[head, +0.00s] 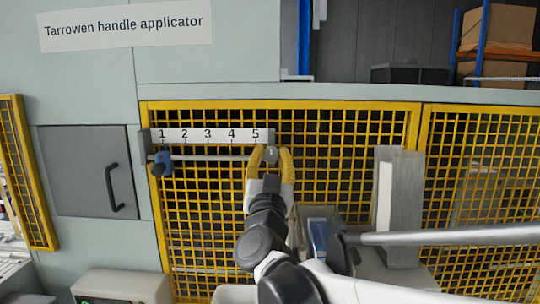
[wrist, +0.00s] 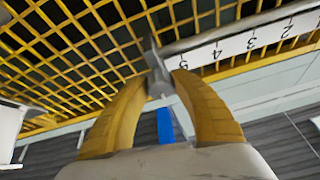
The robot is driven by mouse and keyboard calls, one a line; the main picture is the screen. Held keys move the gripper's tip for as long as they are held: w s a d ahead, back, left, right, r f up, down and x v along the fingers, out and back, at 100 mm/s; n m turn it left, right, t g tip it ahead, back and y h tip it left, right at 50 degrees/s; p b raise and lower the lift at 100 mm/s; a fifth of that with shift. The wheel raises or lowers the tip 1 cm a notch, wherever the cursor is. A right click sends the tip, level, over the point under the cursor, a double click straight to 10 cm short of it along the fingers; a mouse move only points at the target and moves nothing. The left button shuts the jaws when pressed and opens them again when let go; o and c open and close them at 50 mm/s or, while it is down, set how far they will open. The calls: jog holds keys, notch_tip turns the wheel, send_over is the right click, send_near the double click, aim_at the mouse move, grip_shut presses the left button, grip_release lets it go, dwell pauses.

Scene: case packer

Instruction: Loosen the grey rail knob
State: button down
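The grey rail knob (head: 271,154) sits at the right end of the rail, just below the number 5. In the wrist view the grey knob (wrist: 158,82) shows at the tips of my yellow fingers. My gripper (head: 271,151) is at the knob, one finger on each side of it. The fingers look apart, with a gap beside the knob in the head view; I cannot tell whether either one touches it. The rail (head: 215,158) runs left along the yellow mesh guard. The white number scale (head: 220,135), marked 1 to 5, is above it.
A blue knob (head: 161,162) sits on the rail below number 1. A grey door (head: 88,171) with a black handle is at the left. A pale upright block (head: 400,205) and a grey bar (head: 450,235) are right of my arm.

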jog(key=shift+m+h, duration=0.4)
jog(key=shift+m, duration=0.1)
jog(key=m+h, duration=0.1)
jog(key=m, duration=0.1)
jog(key=m+h+b, duration=0.1)
jog(key=m, duration=0.2)
jog(key=shift+g+h+b, duration=0.3)
jog(key=shift+g, duration=0.1)
jog(key=m+g+h, duration=0.1)
jog(key=m, duration=0.2)
jog(key=m+h, duration=0.1)
jog(key=m, duration=0.2)
jog(key=shift+g, duration=0.4)
jog(key=m+g, duration=0.1)
jog(key=m, duration=0.1)
jog(key=m+g+h, duration=0.1)
jog(key=m, duration=0.2)
jog(key=shift+m, duration=0.3)
jog(key=m+g, duration=0.1)
jog(key=m, duration=0.3)
jog(key=shift+g, duration=0.3)
jog(key=shift+m+p, duration=0.3)
jog(key=c, duration=1)
grip_release()
jog(key=shift+c, duration=0.2)
